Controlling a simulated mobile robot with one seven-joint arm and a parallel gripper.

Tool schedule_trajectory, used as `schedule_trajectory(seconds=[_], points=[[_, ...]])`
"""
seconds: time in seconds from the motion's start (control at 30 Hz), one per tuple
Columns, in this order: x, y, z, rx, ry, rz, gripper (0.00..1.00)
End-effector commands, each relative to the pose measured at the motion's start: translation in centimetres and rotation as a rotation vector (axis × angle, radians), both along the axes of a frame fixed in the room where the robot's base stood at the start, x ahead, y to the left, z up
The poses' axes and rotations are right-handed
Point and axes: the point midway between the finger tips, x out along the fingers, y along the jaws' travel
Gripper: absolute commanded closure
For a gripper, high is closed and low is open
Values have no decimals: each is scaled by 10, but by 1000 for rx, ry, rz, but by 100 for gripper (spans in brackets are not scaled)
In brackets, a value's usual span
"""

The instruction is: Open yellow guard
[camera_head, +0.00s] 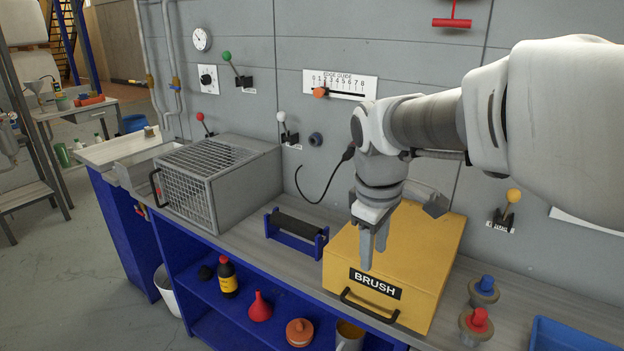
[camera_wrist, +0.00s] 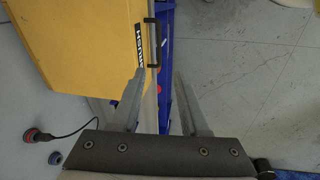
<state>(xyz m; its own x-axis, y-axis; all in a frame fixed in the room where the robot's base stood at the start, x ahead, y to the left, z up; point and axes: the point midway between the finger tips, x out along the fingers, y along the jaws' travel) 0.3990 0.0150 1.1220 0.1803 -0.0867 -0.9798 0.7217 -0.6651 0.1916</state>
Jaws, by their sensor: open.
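The yellow guard (camera_head: 425,245) is a box on the bench with a black BRUSH label (camera_head: 375,283). It appears shut. Its black bar handle (camera_head: 368,308) runs along the lower front edge. In the wrist view, the guard (camera_wrist: 85,45) fills the upper left and the handle (camera_wrist: 153,42) lies just beyond the fingertips. My gripper (camera_head: 374,258) is open and empty, fingers pointing down, over the front of the guard and short of the handle. The wrist view shows its two fingers (camera_wrist: 159,75) apart with nothing between them. Contact with the guard cannot be told.
A grey mesh cage (camera_head: 205,180) and a blue roller stand (camera_head: 297,235) stand left of the guard. Red and blue knobs (camera_head: 480,318) and a blue tray (camera_head: 565,335) are to its right. The wall behind carries levers. A shelf below holds a bottle (camera_head: 227,277) and a funnel (camera_head: 260,308).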

Motion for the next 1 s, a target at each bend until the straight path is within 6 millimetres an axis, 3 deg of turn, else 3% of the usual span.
schedule_trajectory(seconds=[0.1, 0.37, 1.0], points=[[14, 3, -11, -28, 31, 66, 55], [21, 3, -28, -41, 47, 97, 55], [39, -12, -158, -41, 47, 93, 55]])
